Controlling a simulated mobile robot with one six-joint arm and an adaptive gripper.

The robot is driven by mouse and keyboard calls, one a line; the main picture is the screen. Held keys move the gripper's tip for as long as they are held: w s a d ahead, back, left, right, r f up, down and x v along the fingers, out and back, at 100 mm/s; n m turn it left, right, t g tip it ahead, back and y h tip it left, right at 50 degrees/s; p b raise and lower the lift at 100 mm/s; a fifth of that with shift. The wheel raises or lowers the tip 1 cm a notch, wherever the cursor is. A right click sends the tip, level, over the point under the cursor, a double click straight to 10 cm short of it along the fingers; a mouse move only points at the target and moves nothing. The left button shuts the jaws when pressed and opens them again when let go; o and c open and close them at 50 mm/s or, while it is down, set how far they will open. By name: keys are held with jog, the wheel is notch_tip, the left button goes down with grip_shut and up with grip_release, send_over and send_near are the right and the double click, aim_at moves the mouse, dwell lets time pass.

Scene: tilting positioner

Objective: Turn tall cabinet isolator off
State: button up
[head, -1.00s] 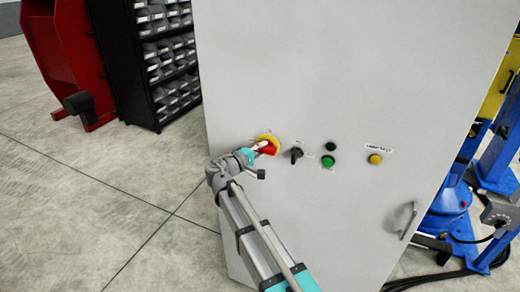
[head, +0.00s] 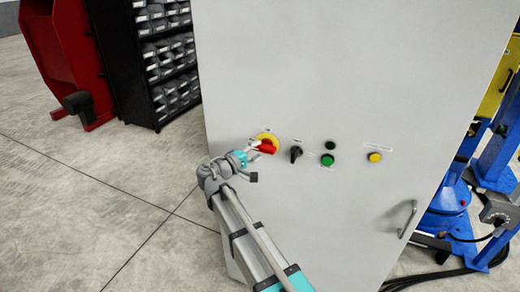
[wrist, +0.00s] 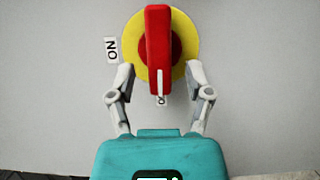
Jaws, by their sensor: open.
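The isolator is a red handle (wrist: 158,45) on a yellow round plate (wrist: 187,42), on the front of the tall grey cabinet (head: 310,80). In the wrist view the handle stands upright. A white mark on its lower end points at a label that is partly hidden, with an "O" showing. The "ON" label (wrist: 111,49) is left of the plate. In the head view the red handle (head: 267,147) shows beyond my gripper (head: 254,147). My gripper is open, with one finger on each side of the handle's lower part; I see no clear contact.
A door handle (head: 407,220) is lower right. Black bin shelves (head: 165,60) stand to the left. The floor at left is clear.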

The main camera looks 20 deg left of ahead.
jog(key=v, duration=0.9)
jog(key=shift+s, duration=0.2)
jog(key=shift+a, duration=0.15)
jog(key=w+d+f+m+g, duration=0.2)
jog(key=d+f+g, duration=0.15)
jog(key=d, duration=0.55)
jog(key=w+d+f+m+g, duration=0.1)
jog(key=d+f+m+g, duration=0.2)
jog(key=d, duration=0.7)
jog(key=w+d+f+m+g, duration=0.1)
jog(key=w+d+f+g, duration=0.15)
jog(key=d+f, duration=0.45)
jog(key=s+d+f+m+g+y, duration=0.1)
jog(key=s+d+m+g+y, duration=0.1)
jog(key=s+d, duration=0.2)
jog(key=s+d+f+m+g+y, duration=0.2)
jog(key=s+d+y, duration=0.1)
jog(key=d, duration=0.8)
jog(key=s+d+f+m+g+y, duration=0.2)
jog(key=s+d, duration=0.3)
jog(key=d, duration=0.3)
jog(key=shift+m+g+y, duration=0.4)
jog(key=shift+g+y, duration=0.1)
jog(key=shift+y, duration=0.1)
jog(key=shift+w+f, duration=0.1)
